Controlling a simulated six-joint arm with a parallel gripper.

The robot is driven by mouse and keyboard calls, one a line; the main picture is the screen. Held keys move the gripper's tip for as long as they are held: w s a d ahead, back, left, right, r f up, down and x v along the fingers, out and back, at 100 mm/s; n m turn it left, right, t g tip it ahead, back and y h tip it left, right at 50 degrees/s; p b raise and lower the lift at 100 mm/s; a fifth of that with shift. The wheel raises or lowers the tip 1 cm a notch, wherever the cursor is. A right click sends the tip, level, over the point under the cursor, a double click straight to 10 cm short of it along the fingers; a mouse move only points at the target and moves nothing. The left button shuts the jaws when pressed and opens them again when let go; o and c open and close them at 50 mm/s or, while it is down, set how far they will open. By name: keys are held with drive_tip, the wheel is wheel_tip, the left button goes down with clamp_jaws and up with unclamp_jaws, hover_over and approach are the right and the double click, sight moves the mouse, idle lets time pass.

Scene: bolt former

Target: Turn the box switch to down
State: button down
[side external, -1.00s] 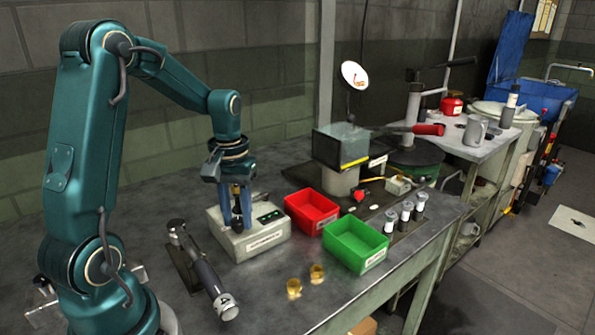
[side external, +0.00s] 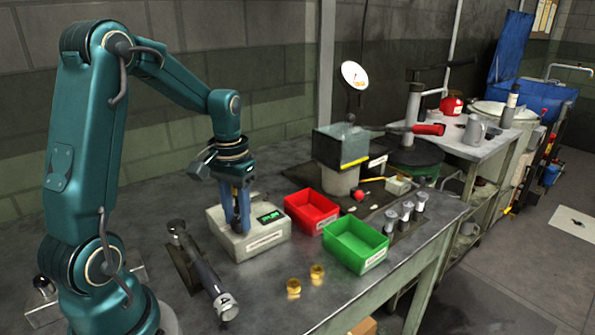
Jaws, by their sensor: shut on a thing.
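The control box (side external: 261,242) is a pale grey box with a label on its front face and a small display (side external: 270,217) glowing green on its top. It stands on the workbench left of the red bin. My gripper (side external: 239,226) points straight down over the left part of the box top. Its blue fingers are closed on the box switch, which is mostly hidden between them. I cannot tell the switch's exact angle.
A red bin (side external: 312,209) and a green bin (side external: 356,246) stand close to the right of the box. A dark cylindrical tool (side external: 205,277) lies at its left. Two brass pieces (side external: 305,281) stand in front. A press with a red-handled lever (side external: 424,129) stands behind the bins.

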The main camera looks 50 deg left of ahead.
sight(238, 220)
drive_tip(key=c, duration=0.5)
unclamp_jaws()
drive_tip(key=shift+r, duration=2.65)
drive_tip(key=shift+w+d+r, duration=0.2)
drive_tip(key=shift+d, duration=0.1)
drive_tip(key=shift+s+d+r+m+t, duration=0.7)
drive_tip(key=shift+s+d, duration=0.75)
drive_tip(key=shift+d, duration=0.9)
drive_tip(key=shift+s+d+r+m+t, duration=0.4)
drive_tip(key=shift+s+d+m+t, duration=0.7)
drive_tip(key=shift+d, duration=1.25)
drive_tip(key=shift+s+d+r+m+t, duration=0.55)
drive_tip(key=shift+s+d+t, duration=0.45)
drive_tip(key=shift+s+d, duration=1.05)
